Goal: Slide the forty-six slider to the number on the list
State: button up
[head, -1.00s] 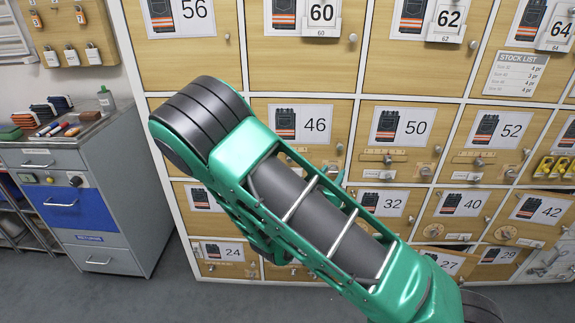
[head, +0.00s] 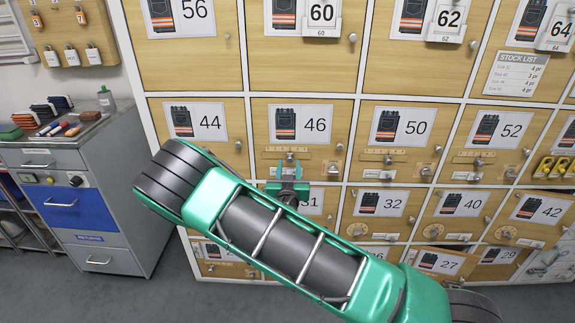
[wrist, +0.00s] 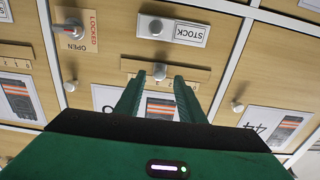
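The forty-six door (head: 262,140) carries a white 46 card (head: 300,124). Below the card is a wooden slider strip (head: 297,154), also seen upside down in the wrist view (wrist: 190,70). A small metal slider knob (wrist: 160,72) stands on it. My gripper (head: 288,171) is in front of this door; in the wrist view its green fingers (wrist: 158,85) are apart, with the knob between and slightly beyond their tips. I see no contact. The stock list (head: 516,74) hangs at the upper right; its rows are too small to read surely. The slider's scale is unreadable.
Beside the strip are a locked/open lever plate (wrist: 75,45) and a STOCK label (wrist: 188,33) with a round knob (wrist: 150,27). The 44 door's knob (wrist: 237,107) juts out nearby. A grey cabinet (head: 90,205) stands left, with open floor between.

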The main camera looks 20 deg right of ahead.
aim_at(290, 159)
jog(key=shift+x, duration=1.4)
grip_shut()
jog(key=shift+s+a, duration=0.1)
